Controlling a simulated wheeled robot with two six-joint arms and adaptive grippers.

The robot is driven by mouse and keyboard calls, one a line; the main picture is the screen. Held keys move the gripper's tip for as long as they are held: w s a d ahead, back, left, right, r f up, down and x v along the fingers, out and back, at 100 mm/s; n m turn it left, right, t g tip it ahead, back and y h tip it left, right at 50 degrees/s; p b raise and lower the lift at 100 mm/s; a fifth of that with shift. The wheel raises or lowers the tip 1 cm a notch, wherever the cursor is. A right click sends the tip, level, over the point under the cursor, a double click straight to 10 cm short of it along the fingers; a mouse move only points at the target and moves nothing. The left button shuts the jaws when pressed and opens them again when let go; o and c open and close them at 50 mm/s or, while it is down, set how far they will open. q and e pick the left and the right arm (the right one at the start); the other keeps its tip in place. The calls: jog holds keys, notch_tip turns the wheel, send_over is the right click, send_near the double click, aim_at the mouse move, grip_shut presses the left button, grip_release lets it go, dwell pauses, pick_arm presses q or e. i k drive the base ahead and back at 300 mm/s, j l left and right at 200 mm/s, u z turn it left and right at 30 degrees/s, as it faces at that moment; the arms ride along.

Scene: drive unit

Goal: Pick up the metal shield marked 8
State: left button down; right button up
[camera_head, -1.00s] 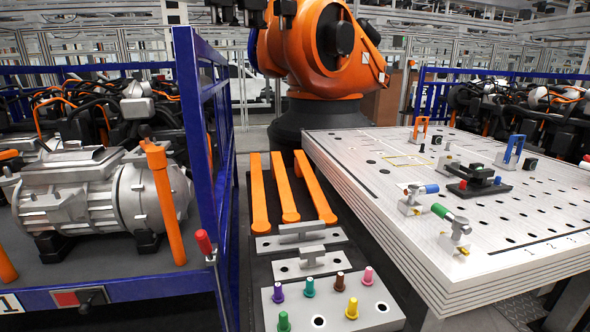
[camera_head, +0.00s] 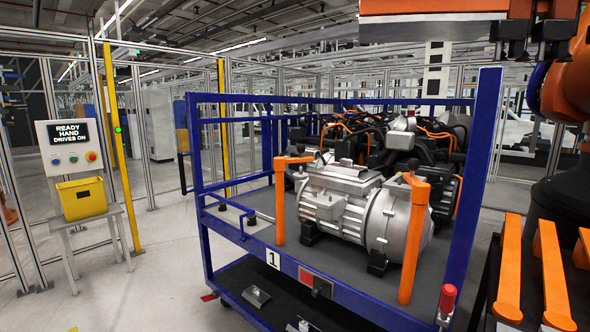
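I cannot make out a metal shield marked 8 in the head view. A silver drive unit (camera_head: 345,208) sits on the grey deck of a blue cart (camera_head: 222,238), whose front label reads 1. Small metal pieces (camera_head: 257,296) lie on the cart's dark lower shelf, with no readable number. Neither of my grippers is in view.
Orange posts (camera_head: 415,240) stand beside the drive unit. A control panel (camera_head: 73,146) reading "READY HAND DRIVES ON" and a yellow bin (camera_head: 82,198) stand left. Orange bars (camera_head: 509,268) and a large orange robot (camera_head: 570,80) are at right. Floor left of the cart is clear.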

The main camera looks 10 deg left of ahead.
aim_at(345, 166)
jog(key=i+j, duration=0.2)
jog(key=j, duration=0.15)
jog(key=i+j, duration=0.2)
jog(key=i+j+z, duration=0.1)
jog(key=j, duration=0.35)
jog(key=i+j, duration=0.25)
jog(key=i+j+z, duration=0.1)
jog(key=j, duration=0.35)
jog(key=i+j, duration=0.45)
jog(key=j, duration=0.25)
jog(key=z, duration=0.05)
